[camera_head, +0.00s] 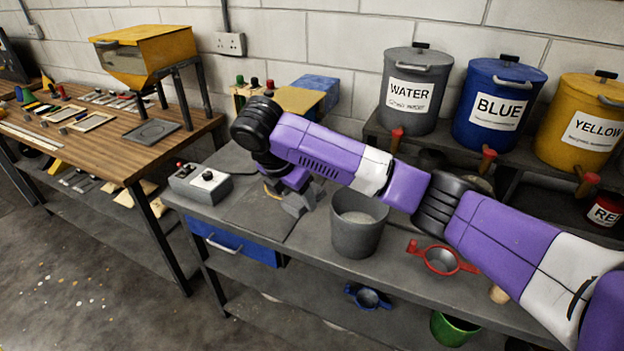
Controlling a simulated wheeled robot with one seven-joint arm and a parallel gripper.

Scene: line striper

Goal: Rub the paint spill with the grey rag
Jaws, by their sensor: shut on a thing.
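My gripper (298,204) points down at the bench top, left of the grey bucket. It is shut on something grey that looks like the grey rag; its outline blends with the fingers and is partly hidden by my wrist. The held thing is at or just above the bench surface; I cannot tell if it touches. A small yellowish patch (272,188) shows just behind the gripper and may be part of the paint spill, mostly hidden by my arm. Pale and yellow specks (75,290) also dot the floor at lower left.
A grey bucket (358,224) stands close right of my gripper, with a red-handled strainer (440,261) beyond. A grey control box (200,184) sits to the left. Water (413,92), blue (497,108) and yellow (588,125) drums stand on the raised shelf behind.

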